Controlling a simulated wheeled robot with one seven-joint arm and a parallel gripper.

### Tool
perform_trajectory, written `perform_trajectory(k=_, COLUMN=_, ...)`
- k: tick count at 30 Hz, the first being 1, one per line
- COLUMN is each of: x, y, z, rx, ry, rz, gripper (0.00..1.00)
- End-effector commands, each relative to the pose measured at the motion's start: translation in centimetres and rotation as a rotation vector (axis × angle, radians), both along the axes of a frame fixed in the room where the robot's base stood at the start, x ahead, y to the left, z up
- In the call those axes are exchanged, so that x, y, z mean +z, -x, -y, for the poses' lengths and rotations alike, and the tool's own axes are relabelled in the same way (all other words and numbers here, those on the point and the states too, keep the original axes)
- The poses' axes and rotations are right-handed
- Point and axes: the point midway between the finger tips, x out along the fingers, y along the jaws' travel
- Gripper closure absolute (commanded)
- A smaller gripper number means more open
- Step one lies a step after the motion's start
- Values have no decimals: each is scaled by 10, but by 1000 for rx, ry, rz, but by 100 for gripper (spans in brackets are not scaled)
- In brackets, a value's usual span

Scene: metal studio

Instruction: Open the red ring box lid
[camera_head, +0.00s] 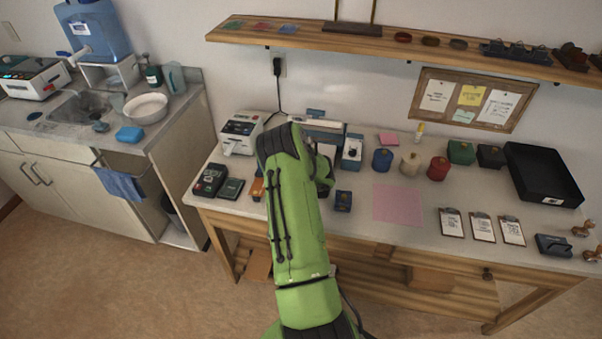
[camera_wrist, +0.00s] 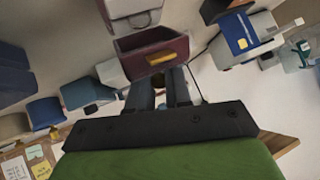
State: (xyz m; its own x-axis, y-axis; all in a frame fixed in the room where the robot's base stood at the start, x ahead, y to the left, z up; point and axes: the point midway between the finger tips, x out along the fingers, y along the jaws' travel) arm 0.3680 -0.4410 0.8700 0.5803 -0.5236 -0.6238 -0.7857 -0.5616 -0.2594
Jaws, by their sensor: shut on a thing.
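The red ring box (camera_wrist: 150,46) shows in the wrist view as a dark maroon box with a yellow tab (camera_wrist: 160,58) on its face. The fingers of my gripper (camera_wrist: 158,82) reach up to its near edge, just below the tab. They are shut on a part of the box; the exact contact is hard to make out. In the head view my green arm reaches over the worktable and hides the box and the fingers. Whether the lid is raised cannot be told.
Blue, cream and red jars (camera_head: 438,168) stand farther right, near a black tray (camera_head: 542,175). A pink sheet (camera_head: 398,204) lies flat in front.

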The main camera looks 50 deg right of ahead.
Motion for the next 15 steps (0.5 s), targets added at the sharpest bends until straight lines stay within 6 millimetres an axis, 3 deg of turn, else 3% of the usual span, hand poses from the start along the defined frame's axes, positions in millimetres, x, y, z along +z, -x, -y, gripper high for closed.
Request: perform_trajectory(k=15, x=-10, y=-8, z=28, rx=-2, ry=-441, rz=-144, gripper=100)
